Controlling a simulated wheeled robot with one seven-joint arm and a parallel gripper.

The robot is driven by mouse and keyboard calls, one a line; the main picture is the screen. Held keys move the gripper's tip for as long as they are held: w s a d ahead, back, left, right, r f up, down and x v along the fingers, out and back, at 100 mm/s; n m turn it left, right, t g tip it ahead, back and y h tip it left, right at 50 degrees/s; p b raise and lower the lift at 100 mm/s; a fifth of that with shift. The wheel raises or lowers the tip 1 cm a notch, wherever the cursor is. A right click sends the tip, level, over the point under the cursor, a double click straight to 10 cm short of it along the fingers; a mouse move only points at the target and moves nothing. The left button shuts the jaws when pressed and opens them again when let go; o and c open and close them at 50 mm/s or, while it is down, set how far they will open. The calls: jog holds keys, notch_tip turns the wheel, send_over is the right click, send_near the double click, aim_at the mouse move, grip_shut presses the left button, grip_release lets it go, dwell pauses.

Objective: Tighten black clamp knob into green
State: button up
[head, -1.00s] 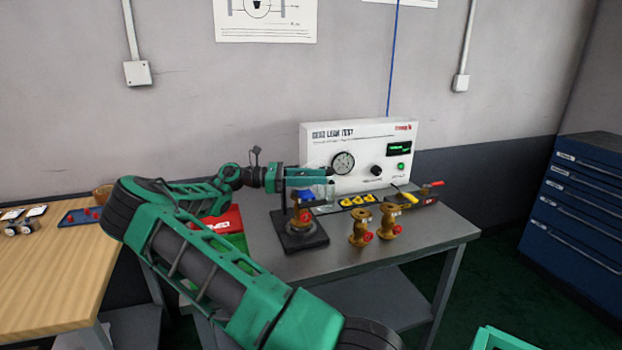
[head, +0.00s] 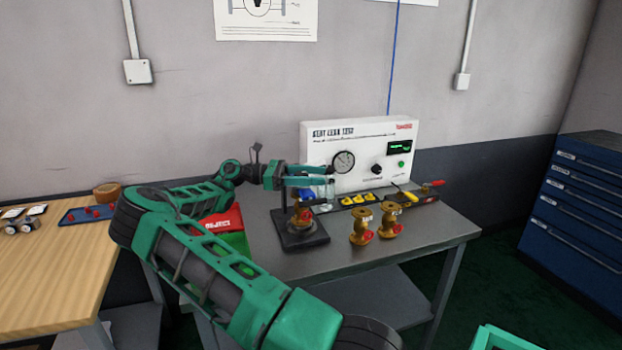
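A black clamp fixture (head: 312,241) stands on the grey bench with a brass valve (head: 302,219) in it. A thin dark post rises at the fixture's left side. My gripper (head: 332,182) is above the fixture, its teal fingers pointing right in front of the white tester. The fingers are too small to tell how far apart they are, or whether anything is between them. I cannot make out the black clamp knob; it is hidden by the gripper or too small. No green mark on the clamp can be made out.
The white leak tester (head: 320,140) stands behind, with a gauge and green display. Two brass valves (head: 361,226) (head: 389,220) stand right of the fixture. A tray with yellow parts and tools (head: 425,198) lies behind them. Red and green bins (head: 222,222) sit left, behind my arm.

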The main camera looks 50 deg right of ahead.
jog(key=v, duration=1.1)
jog(key=shift+d, duration=0.1)
dwell(0.4)
